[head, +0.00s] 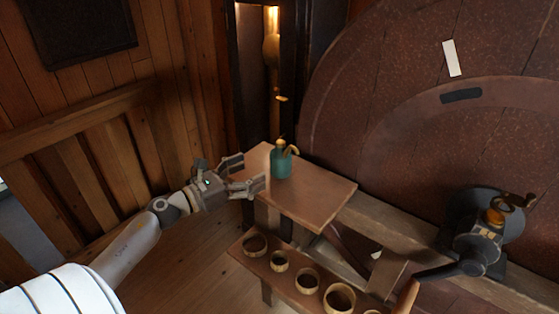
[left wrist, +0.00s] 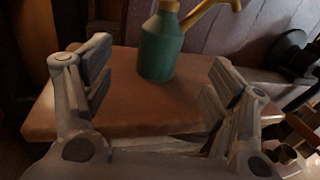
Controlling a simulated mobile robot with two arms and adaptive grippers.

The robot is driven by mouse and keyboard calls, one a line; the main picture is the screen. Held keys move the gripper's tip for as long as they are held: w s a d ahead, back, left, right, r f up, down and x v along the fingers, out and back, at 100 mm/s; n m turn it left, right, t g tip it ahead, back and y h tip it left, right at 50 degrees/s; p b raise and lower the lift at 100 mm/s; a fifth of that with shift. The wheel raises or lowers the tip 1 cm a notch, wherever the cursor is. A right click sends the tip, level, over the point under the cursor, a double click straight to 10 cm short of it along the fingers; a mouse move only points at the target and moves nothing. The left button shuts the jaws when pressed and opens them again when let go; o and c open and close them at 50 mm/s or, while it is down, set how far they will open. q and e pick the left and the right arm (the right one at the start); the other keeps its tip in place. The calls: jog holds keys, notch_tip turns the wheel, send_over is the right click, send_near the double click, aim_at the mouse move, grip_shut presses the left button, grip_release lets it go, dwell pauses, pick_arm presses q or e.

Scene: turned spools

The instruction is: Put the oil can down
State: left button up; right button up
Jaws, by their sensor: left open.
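The oil can (head: 281,163) is a teal can with a brass-yellow top and spout. It stands upright on a small wooden table (head: 318,195) in the head view. In the left wrist view the oil can (left wrist: 161,45) stands on the tabletop (left wrist: 150,108), beyond the fingertips, with its top cut off by the frame edge. My left gripper (head: 246,174) is open and empty, to the left of the can and apart from it. In the left wrist view its fingers (left wrist: 158,85) are spread wide with nothing between them. My right gripper is not in view.
A lower wooden bench or rack (head: 287,278) with several round wooden rings stands in front of the table. A dark machine with a crank (head: 478,232) is at the right. A large reddish wheel (head: 400,110) rises behind. The table's right part is clear.

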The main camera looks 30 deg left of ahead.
aim_at(272, 162)
pick_arm(q)
jog(key=p+x, duration=0.1)
jog(key=x, duration=0.3)
jog(key=shift+d+r, duration=0.15)
jog(key=shift+r, duration=0.05)
jog(key=shift+w, duration=0.3)
jog(key=shift+w+d+f+p, duration=0.1)
jog(key=shift+w+f+p, duration=0.05)
jog(key=shift+w+p, duration=0.15)
jog(key=shift+w+d+p, duration=0.2)
jog(key=shift+w+p, duration=0.1)
jog(key=shift+w, duration=0.25)
jog(key=p+x, duration=0.1)
jog(key=x, duration=0.2)
jog(key=shift+w, duration=0.1)
jog(key=shift+w+d, duration=0.15)
jog(key=shift+w, duration=0.3)
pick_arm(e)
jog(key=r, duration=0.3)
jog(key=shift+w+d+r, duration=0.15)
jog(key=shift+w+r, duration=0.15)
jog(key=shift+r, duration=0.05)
pick_arm(q)
jog(key=shift+c, duration=0.2)
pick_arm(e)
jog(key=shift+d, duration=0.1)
